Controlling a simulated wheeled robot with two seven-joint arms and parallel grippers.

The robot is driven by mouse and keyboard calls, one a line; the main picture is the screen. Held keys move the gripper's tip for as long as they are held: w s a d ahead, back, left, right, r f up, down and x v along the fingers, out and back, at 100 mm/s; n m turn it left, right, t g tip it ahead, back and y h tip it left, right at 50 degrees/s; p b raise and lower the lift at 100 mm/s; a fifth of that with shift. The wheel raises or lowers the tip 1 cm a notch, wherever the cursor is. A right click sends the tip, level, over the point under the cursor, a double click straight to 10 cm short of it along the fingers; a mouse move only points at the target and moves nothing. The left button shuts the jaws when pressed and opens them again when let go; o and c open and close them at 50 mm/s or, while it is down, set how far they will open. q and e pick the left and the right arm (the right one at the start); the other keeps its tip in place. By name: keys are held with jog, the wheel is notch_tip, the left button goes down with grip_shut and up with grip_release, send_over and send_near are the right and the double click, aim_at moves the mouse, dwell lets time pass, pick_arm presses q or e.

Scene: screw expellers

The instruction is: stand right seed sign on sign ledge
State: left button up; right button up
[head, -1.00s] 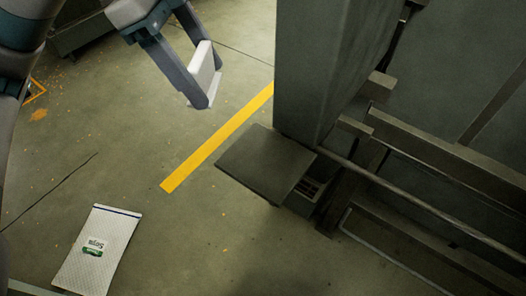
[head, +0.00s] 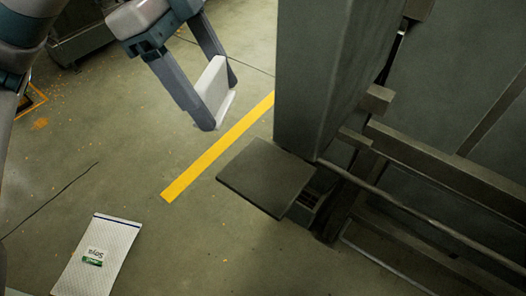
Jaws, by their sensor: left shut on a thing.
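My left gripper (head: 220,97) is at the upper middle of the head view, shut on a white sign (head: 213,88). The sign is a pale flat plate with a small foot along its lower edge, held between the two fingers, in the air over the floor. No print shows on the side facing me. A flat dark plate (head: 265,177), which may be the sign ledge, juts out at the foot of a grey column, lower right of the gripper and apart from the sign. My right gripper is not in view.
The tall grey column (head: 320,80) and machine rails (head: 440,165) fill the right side. A yellow floor line (head: 205,160) crosses the open floor between.

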pick_arm(q)
jog(key=s+d+f, duration=0.1)
jog(key=d, duration=0.1)
jog(key=s+d+f+p, duration=0.1)
jog(key=s+d+f, duration=0.1)
jog(key=d, duration=0.1)
jog(key=s+d+f+p, duration=0.1)
jog(key=d+f, duration=0.1)
jog(key=shift+s+d, duration=0.15)
jog(key=shift+s, duration=0.25)
jog(key=shift+f, duration=0.15)
jog(key=shift+f+p, duration=0.75)
jog(key=shift+f, duration=1.25)
jog(key=o, duration=0.6)
jog(key=shift+f, duration=0.1)
jog(key=shift+o, duration=0.7)
